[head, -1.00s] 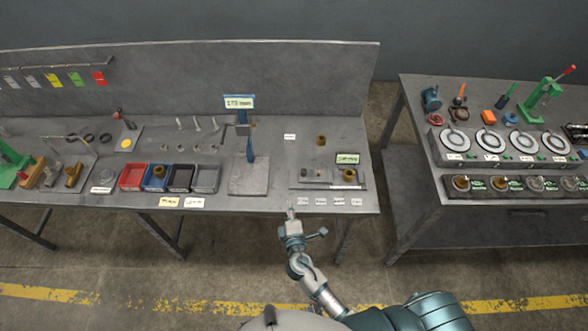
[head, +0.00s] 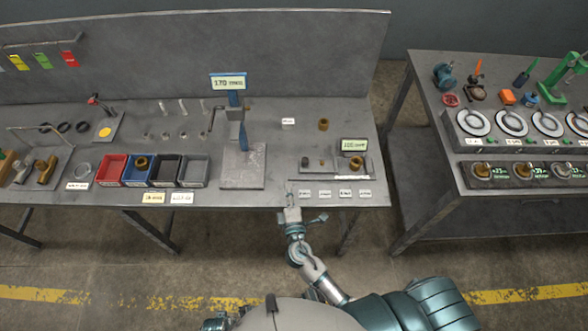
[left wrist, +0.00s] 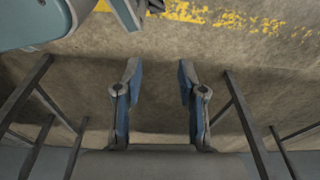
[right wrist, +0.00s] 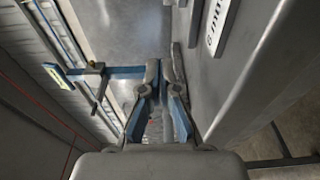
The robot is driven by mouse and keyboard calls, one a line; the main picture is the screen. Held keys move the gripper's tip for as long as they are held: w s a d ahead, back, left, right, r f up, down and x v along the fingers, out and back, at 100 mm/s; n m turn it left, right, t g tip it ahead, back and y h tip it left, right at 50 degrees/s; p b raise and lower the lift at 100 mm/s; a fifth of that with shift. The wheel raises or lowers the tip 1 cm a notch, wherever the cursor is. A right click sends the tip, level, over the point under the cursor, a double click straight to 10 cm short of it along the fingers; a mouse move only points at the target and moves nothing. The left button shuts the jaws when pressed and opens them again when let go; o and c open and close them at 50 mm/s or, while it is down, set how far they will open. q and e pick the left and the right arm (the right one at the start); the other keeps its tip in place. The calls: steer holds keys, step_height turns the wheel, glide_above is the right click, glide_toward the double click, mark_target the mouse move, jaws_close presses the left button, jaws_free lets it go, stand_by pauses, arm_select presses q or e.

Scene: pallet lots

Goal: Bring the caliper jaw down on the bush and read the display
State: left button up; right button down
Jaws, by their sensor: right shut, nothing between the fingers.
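A blue caliper stand (head: 243,137) rises from a grey plate (head: 243,172) on the left bench, with its display (head: 228,82) on top; it also shows in the right wrist view (right wrist: 107,72). No bush is visible on the bare plate. One brown bush (head: 323,125) stands on the bench to the right, another (head: 141,163) is in the blue bin, and another (head: 356,163) is on a low base with its own display (head: 355,145). My right gripper (head: 291,192) is shut and empty at the bench's front edge, right of the plate. My left gripper (left wrist: 158,75) is open and empty above the floor.
Red, blue, black and grey bins (head: 194,171) stand left of the plate. White labels (head: 345,194) lie along the front edge. A second bench (head: 450,220) with dials stands to the right, across a floor gap.

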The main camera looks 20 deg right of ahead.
mark_target(298, 171)
steer(key=shift+w+d, duration=0.25)
steer(key=shift+w, duration=0.05)
steer(key=w, duration=0.6)
steer(key=w+d+p, duration=0.1)
steer(key=w, duration=0.2)
steer(key=shift+w+d, duration=0.1)
steer(key=shift+w, duration=0.25)
steer(key=s+d, duration=0.1)
steer(key=s+d+p, duration=0.1)
steer(key=shift+d+r, duration=0.1)
steer(key=shift+d, duration=0.3)
steer(key=shift+s+d, duration=0.15)
steer(key=shift+d, duration=0.15)
arm_select(q)
steer(key=s+f, duration=0.3)
steer(key=shift+s+f, duration=0.15)
steer(key=shift+f, duration=0.05)
arm_select(e)
steer(key=shift+d, duration=0.3)
arm_select(q)
steer(key=shift+a, duration=0.1)
